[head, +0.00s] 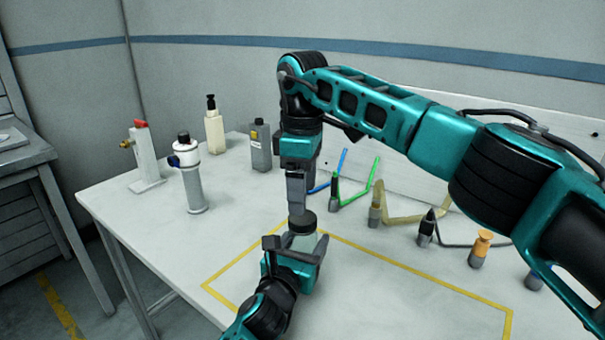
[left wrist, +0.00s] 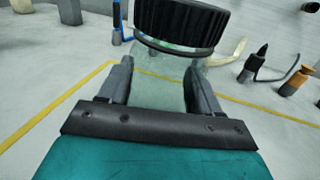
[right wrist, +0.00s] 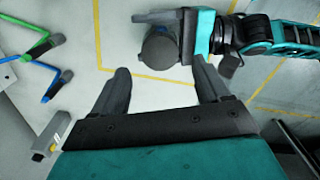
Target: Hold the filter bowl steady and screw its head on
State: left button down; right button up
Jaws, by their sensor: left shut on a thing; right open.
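The clear, pale green filter bowl (left wrist: 155,88) stands upright between the fingers of my left gripper (left wrist: 160,75), which is shut on it. The black ribbed head (left wrist: 180,22) sits on top of the bowl; I cannot tell how far it is threaded. In the head view the head (head: 302,223) shows as a dark disc above my left gripper (head: 293,256). My right gripper (head: 297,207) points down just above the head. In the right wrist view its fingers (right wrist: 161,72) are spread apart and empty, with the round head (right wrist: 160,48) showing beyond them.
A yellow outline (head: 420,272) marks the white table around the work. Blue, green and tan hoses (head: 403,217) with fittings and an orange-topped fitting (head: 481,246) lie to the right.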

jog(key=n, duration=0.4)
jog(key=shift+r, duration=0.2)
jog(key=n, duration=0.5)
jog(key=shift+r+n, duration=0.15)
jog(key=shift+n, duration=0.15)
jog(key=n, duration=0.3)
jog(key=shift+r+n, duration=0.2)
jog(key=shift+n, duration=0.1)
jog(key=n, duration=0.5)
jog(key=shift+r+n, duration=0.2)
jog(key=shift+n, duration=0.1)
jog(key=n, duration=0.5)
jog(key=shift+r+n, duration=0.2)
jog(key=shift+n, duration=0.1)
jog(key=n, duration=0.3)
jog(key=shift+r+n, duration=0.15)
jog(key=shift+n, duration=0.25)
jog(key=n, duration=0.3)
jog(key=shift+r, duration=0.15)
jog(key=n, duration=0.4)
jog(key=shift+r+n, duration=0.15)
jog(key=shift+n, duration=0.25)
